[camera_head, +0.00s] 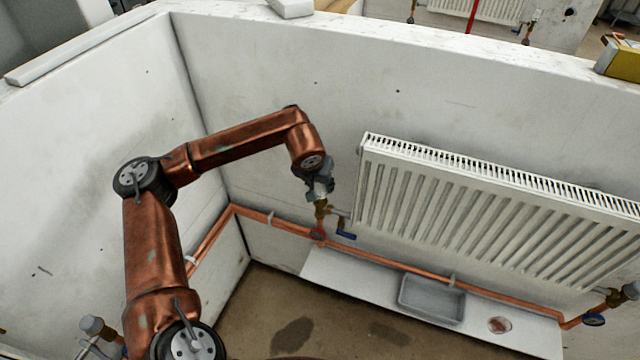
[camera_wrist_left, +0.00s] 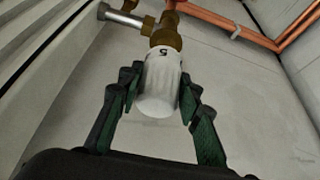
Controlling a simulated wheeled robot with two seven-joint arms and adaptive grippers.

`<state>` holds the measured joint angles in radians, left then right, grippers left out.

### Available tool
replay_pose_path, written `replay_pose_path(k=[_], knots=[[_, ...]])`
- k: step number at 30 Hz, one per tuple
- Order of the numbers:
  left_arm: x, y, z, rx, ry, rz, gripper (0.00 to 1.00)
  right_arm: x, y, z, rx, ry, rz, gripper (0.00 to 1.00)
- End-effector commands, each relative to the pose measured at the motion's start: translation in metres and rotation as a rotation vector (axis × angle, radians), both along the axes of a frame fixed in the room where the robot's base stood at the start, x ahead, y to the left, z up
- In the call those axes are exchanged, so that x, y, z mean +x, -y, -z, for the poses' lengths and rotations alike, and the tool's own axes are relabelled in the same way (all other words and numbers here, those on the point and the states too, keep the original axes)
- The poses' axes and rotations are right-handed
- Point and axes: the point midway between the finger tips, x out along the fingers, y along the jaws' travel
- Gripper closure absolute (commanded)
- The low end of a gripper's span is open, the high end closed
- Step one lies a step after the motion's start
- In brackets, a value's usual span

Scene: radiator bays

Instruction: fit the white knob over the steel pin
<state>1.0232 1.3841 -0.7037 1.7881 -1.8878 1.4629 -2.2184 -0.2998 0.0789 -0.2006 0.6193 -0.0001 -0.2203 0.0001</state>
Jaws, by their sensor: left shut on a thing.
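My left gripper (camera_head: 318,184) is at the valve beside the left end of the radiator. In the left wrist view its two green-and-black fingers (camera_wrist_left: 160,88) are shut on the sides of the white knob (camera_wrist_left: 161,75), which has a dark mark near its far end. The knob is in line with the brass valve body (camera_wrist_left: 166,33), and its far end meets or nearly meets the brass. The steel pin is hidden, so I cannot tell whether the knob is over it. My right gripper is in neither view.
The white radiator (camera_head: 490,205) hangs on the wall just right of the gripper. Copper pipe (camera_head: 385,262) runs below, with a blue-handled valve (camera_head: 346,235). A grey tray (camera_head: 432,299) lies on a white board (camera_head: 350,279). The wall stands close behind.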

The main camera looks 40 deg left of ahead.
Motion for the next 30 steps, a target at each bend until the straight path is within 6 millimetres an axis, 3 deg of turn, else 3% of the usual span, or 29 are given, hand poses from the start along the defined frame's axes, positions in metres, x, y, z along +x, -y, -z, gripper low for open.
replay_pose_path(k=[30], knots=[[-0.001,0.001,0.012,0.000,0.000,0.000,0.98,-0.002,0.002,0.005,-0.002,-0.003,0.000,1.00]])
